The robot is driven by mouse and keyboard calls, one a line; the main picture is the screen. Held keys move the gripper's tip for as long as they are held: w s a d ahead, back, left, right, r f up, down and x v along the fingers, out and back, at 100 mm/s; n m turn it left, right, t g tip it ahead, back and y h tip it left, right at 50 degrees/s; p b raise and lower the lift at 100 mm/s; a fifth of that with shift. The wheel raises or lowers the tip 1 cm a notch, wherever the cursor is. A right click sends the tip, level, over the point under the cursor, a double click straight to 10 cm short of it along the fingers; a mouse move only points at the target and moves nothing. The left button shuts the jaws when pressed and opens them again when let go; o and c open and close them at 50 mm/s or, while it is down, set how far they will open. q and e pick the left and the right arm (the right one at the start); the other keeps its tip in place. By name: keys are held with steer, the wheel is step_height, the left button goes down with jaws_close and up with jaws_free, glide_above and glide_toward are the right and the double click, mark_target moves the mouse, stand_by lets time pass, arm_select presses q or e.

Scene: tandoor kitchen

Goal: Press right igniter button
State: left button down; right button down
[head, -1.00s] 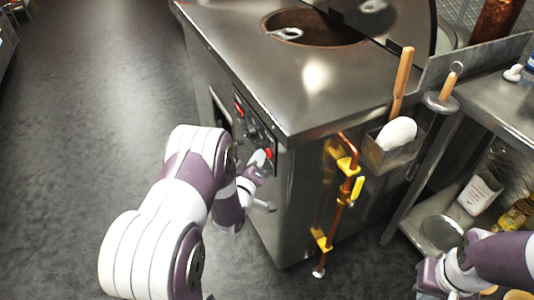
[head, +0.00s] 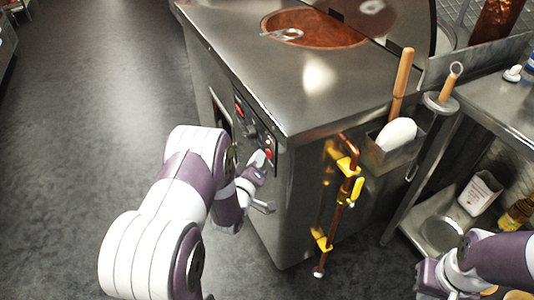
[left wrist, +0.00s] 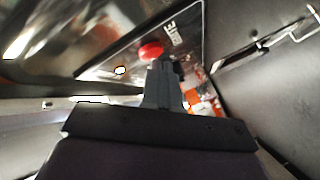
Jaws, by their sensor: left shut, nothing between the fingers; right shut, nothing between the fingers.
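The control panel (head: 254,132) is on the side of the steel tandoor counter (head: 290,80). A red button (head: 268,154) sits near its right end, and the left wrist view shows a round red button (left wrist: 150,51) beside partly readable lettering. My left gripper (head: 259,159) is shut and empty, its tips close to this button. In the left wrist view the dark closed fingers (left wrist: 162,72) end just below the button; I cannot tell whether they touch. Another red part (head: 239,108) is at the panel's left end. Only my right arm's wrist shows at bottom right; its fingers are out of view.
The tandoor opening (head: 315,28) glows orange, with a metal tool at its rim. A copper pipe with yellow valves (head: 347,190) runs down the counter's right side. A holder with wooden-handled tools hangs there. A steel shelf (head: 435,232) stands at right. Floor at left is clear.

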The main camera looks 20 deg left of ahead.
arm_select(q)
steer(key=shift+s+a, duration=0.3)
steer(key=shift+s, duration=0.05)
steer(key=s+a+p, duration=0.1)
steer(key=s+a, duration=0.2)
steer(key=shift+s+a, duration=0.15)
steer(key=shift+s, duration=0.25)
steer(key=shift+f, duration=0.1)
stand_by(0.7)
